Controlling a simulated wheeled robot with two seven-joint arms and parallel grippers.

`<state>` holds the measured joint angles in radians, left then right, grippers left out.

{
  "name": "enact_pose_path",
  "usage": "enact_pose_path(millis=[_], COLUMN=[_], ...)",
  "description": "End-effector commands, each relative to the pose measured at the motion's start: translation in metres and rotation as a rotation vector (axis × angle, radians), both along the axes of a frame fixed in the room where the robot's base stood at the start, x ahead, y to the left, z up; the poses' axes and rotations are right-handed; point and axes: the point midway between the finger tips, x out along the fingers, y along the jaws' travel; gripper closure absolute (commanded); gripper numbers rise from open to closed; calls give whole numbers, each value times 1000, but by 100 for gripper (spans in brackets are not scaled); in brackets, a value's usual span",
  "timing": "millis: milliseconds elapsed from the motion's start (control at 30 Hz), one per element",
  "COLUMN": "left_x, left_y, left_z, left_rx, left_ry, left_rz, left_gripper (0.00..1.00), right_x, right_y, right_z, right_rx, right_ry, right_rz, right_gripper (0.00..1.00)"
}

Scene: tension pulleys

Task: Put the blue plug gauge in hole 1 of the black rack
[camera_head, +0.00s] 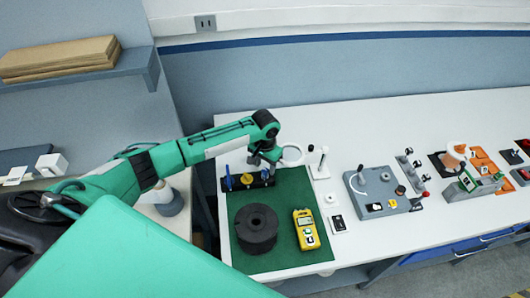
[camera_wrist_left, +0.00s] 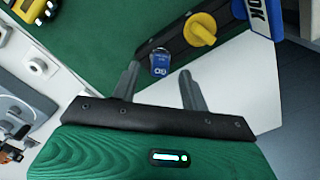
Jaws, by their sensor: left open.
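The black rack (camera_head: 257,184) stands at the back of the green mat, and part of it shows in the left wrist view (camera_wrist_left: 178,47). A blue plug gauge (camera_wrist_left: 160,63) with a small white label shows between the fingertips of my left gripper (camera_wrist_left: 158,70), near the rack's right end. My left gripper (camera_head: 265,160) is open above that end, with a gap on both sides of the gauge. A yellow gauge (camera_head: 246,179) stands mid-rack. Another blue piece (camera_head: 228,181) stands at the rack's left end. The hole numbers cannot be read. My right gripper is out of view.
A large black ring (camera_head: 256,245) and a yellow handheld meter (camera_head: 306,230) sit on the green mat (camera_head: 285,258). A ring-shaped magnifier (camera_head: 292,154) and a white stand (camera_head: 320,170) are right of the rack. A grey fixture (camera_head: 380,192) stands farther right.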

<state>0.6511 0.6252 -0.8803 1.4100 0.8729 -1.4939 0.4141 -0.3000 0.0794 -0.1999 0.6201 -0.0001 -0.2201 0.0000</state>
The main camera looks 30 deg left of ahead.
Motion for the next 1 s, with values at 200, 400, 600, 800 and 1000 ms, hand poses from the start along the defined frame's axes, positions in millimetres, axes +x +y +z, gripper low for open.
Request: enact_pose_path(millis=[200,400,600,800,1000], left_x=[1,1,1,0,0], left_y=[0,0,0,0,0], left_z=[45,89,115,122,121], left_rx=[0,0,1,1,1], left_ry=[-6,-5,-3,0,0], left_rz=[-2,-1,-1,-2,-1], left_gripper=[55,55,55,55,55], right_x=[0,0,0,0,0], right_y=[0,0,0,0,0], right_z=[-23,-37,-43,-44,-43], right_rx=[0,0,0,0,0], right_ry=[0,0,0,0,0], right_rz=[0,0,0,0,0], right_gripper=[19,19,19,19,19])
